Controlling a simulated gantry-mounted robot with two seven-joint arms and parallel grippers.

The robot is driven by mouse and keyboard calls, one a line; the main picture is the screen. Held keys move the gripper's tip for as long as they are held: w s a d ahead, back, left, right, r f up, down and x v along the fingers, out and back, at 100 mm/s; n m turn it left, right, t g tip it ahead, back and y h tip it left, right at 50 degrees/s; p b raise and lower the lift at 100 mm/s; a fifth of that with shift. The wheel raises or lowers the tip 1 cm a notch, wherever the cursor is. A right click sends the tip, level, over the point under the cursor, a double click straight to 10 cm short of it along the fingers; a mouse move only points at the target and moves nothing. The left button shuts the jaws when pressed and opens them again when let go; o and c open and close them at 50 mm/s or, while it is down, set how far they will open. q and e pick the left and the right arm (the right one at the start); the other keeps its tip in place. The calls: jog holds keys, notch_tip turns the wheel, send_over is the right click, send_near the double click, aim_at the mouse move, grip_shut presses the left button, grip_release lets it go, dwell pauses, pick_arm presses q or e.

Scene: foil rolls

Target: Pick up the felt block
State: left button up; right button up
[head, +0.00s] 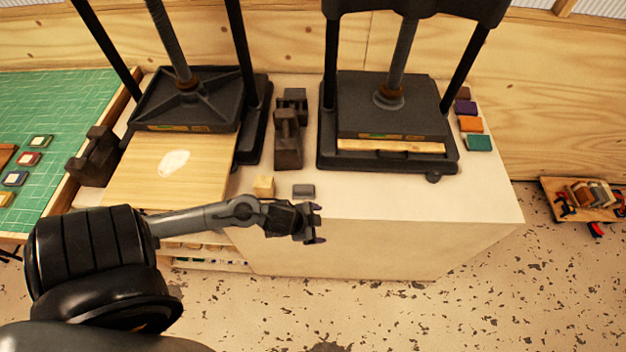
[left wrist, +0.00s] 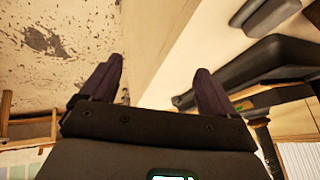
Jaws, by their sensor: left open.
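A small dark grey block (head: 303,191), which looks like the felt block, lies on the pale bench top close to its front edge. A small wooden block (head: 264,186) sits just left of it. My left gripper (head: 317,224) is open and empty at the bench's front edge, just nearer the camera than the grey block and apart from it. In the left wrist view, the two dark fingers of the gripper (left wrist: 160,82) are spread, with the bench edge between and beyond them. Neither small block shows there. My right gripper is not in view.
Two black screw presses stand on the bench (head: 490,205): the left press (head: 190,100) has a wooden board (head: 125,180) in front, the right press (head: 390,105) holds a board. Dark iron blocks (head: 288,150) stand between them. Coloured swatches (head: 470,125) lie right. The bench's front right is clear.

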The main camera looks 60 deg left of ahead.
pick_arm(q)
jog(key=m+g+h, duration=0.1)
jog(key=h, duration=0.1)
send_over(303, 187)
jog(key=s+d, duration=0.3)
jog(key=d, duration=0.2)
jog(key=shift+a+r, duration=0.2)
jog(key=shift+a, duration=0.05)
jog(key=a+r+g, duration=0.2)
jog(key=a+r, duration=0.2)
jog(key=a, duration=0.2)
jog(key=shift+n+h, duration=0.3)
jog(key=x, duration=0.1)
jog(key=b+x, duration=0.1)
jog(key=x, duration=0.2)
jog(key=shift+a+f, duration=0.2)
jog(key=shift+a, duration=0.1)
jog(key=shift+b+x, duration=0.55)
jog(key=shift+x, duration=2.65)
jog(key=shift+s, duration=0.2)
jog(key=c, duration=1.1)
